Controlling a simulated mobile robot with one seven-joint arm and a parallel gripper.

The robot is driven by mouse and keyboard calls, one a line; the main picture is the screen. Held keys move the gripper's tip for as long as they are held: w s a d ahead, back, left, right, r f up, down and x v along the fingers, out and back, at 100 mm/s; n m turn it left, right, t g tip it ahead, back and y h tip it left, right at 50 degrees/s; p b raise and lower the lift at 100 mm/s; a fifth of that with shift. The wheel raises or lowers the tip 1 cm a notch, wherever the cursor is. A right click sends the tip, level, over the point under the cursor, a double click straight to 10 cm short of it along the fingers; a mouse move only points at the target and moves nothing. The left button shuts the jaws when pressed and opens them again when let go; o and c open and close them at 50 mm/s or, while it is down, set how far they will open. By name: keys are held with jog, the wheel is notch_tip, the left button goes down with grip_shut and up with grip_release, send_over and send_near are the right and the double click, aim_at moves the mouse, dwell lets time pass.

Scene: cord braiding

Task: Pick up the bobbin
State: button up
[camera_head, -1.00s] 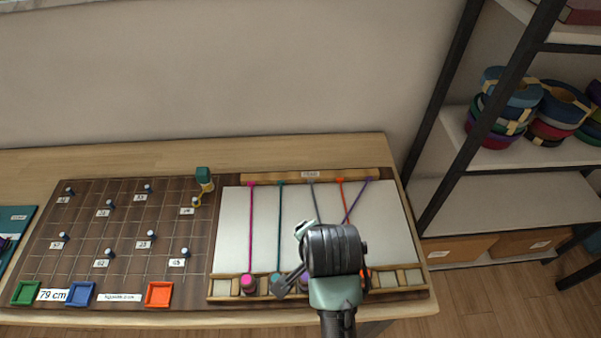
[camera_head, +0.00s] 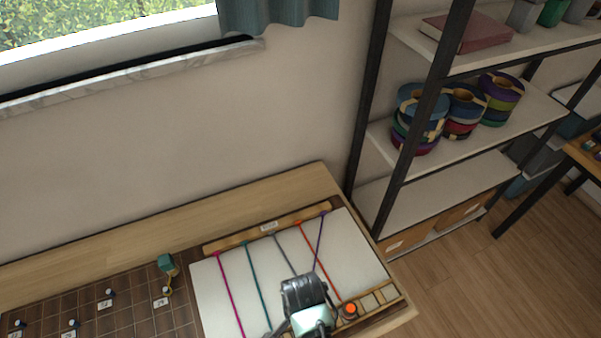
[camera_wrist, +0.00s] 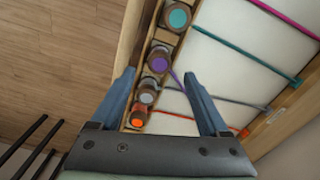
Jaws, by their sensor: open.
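Several bobbins stand in a row of slots in a wooden rack. In the wrist view I see a teal bobbin (camera_wrist: 178,16) at the top, a purple bobbin (camera_wrist: 158,61), a grey bobbin (camera_wrist: 147,95) and an orange bobbin (camera_wrist: 137,119). The orange bobbin also shows in the head view (camera_head: 349,311), right of my arm. My gripper (camera_wrist: 160,73) is open, with its two blue fingers apart. In the picture its fingertips lie on either side of the purple and grey bobbins. The gap in height cannot be told. My arm hides the other bobbins in the head view.
Coloured cords run over a white board (camera_head: 220,290) from a wooden bar (camera_head: 268,227). The purple cord (camera_head: 319,245) slants toward the orange cord. A pegged grid board (camera_head: 130,318) lies to the left. A shelf rack (camera_head: 460,130) with ribbon rolls stands at the right.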

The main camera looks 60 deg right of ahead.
jog(key=shift+a+f+p, duration=0.15)
jog(key=shift+f+p, duration=0.3)
jog(key=shift+f, duration=2.45)
grip_shut()
